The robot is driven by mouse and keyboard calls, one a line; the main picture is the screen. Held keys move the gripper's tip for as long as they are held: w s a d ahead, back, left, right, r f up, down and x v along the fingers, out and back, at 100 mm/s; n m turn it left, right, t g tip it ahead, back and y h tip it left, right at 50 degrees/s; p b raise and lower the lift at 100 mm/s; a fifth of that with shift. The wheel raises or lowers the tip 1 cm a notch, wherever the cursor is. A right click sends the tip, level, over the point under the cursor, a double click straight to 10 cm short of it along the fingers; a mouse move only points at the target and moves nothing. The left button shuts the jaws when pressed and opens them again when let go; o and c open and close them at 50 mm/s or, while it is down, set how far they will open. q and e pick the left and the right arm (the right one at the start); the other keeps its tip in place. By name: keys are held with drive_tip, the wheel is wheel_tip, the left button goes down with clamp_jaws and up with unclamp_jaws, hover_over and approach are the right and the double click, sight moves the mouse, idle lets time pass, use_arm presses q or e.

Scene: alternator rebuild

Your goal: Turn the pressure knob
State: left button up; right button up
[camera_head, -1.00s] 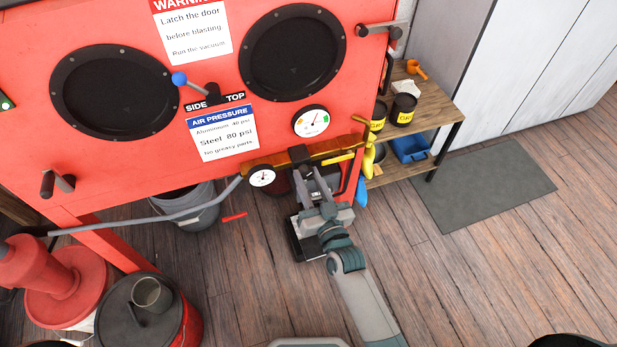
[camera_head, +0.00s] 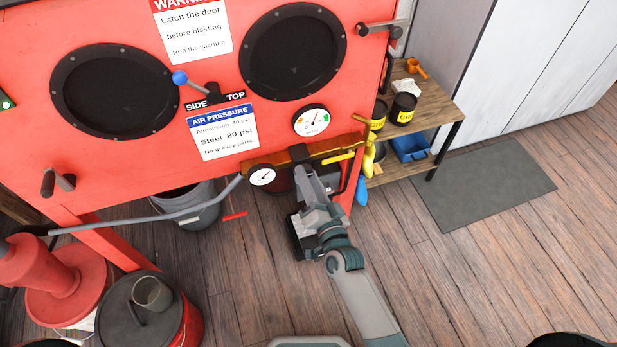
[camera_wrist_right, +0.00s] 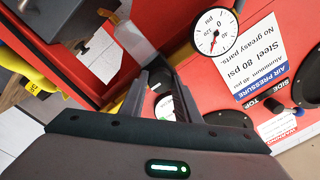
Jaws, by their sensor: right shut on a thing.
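My right gripper (camera_head: 303,174) reaches up from below to the regulator (camera_head: 299,153), a dark block on the brass pipe along the red cabinet's lower front. It is shut on the pressure knob, which the fingers mostly hide. In the wrist view the two dark fingers (camera_wrist_right: 160,92) point at the cabinet with a gap between them. The small white pressure gauge (camera_head: 262,177) sits left of the regulator; it also shows in the wrist view (camera_wrist_right: 212,32). The AIR PRESSURE sign (camera_head: 222,132) reads steel 80 psi, aluminium 40 psi. My left gripper is not in view.
A larger round gauge (camera_head: 310,121) is just above the pipe. A yellow lever (camera_head: 338,157) lies right of the gripper. A grey hose (camera_head: 150,222) runs left. A wooden shelf (camera_head: 440,107) stands right; the floor mat (camera_head: 485,190) is clear.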

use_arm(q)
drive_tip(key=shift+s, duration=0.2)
use_arm(e)
drive_tip(key=o, duration=1)
drive_tip(key=shift+o, duration=0.2)
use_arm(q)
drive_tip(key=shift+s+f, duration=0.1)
use_arm(e)
drive_tip(key=shift+s, duration=0.15)
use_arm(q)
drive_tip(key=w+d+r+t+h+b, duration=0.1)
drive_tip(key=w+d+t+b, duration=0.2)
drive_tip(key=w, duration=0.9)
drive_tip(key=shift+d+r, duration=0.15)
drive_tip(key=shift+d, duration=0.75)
use_arm(e)
drive_tip(key=v, duration=1.7)
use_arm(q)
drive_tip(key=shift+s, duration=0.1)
use_arm(e)
drive_tip(key=shift+f, duration=0.1)
